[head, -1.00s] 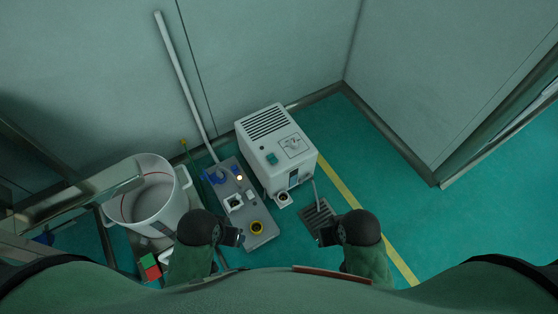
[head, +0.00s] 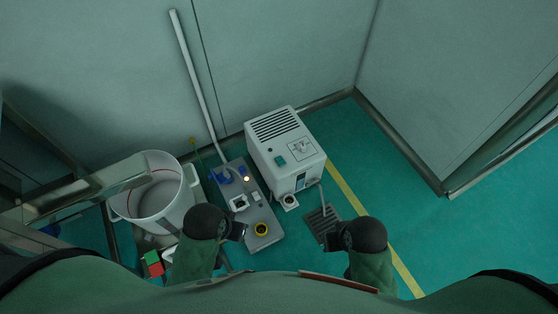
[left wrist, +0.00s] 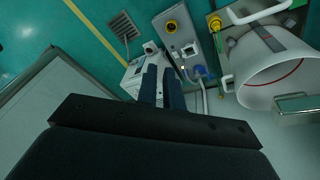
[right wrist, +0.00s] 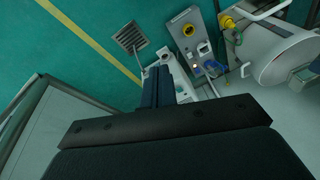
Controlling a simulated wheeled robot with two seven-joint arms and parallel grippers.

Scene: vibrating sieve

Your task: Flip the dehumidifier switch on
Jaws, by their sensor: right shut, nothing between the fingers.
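The dehumidifier, a white box (head: 262,150) with a slotted vent on top, stands on the floor by the wall in the head view. A small green part (head: 280,161) and a raised plate with a small fitting (head: 300,147) sit on its top; I cannot tell the switch's position. My right gripper (head: 332,238) is shut and empty near the floor drain, to the dehumidifier's lower right. In both wrist views the fingers partly hide the dehumidifier.
The grey control box (head: 268,221) has a yellow-ringed knob (head: 262,229), blue parts and a lit lamp (head: 246,178). A white bucket (head: 155,203) stands left. A floor drain (head: 322,222) and yellow floor line (head: 350,195) lie right. Green floor is clear beyond the line.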

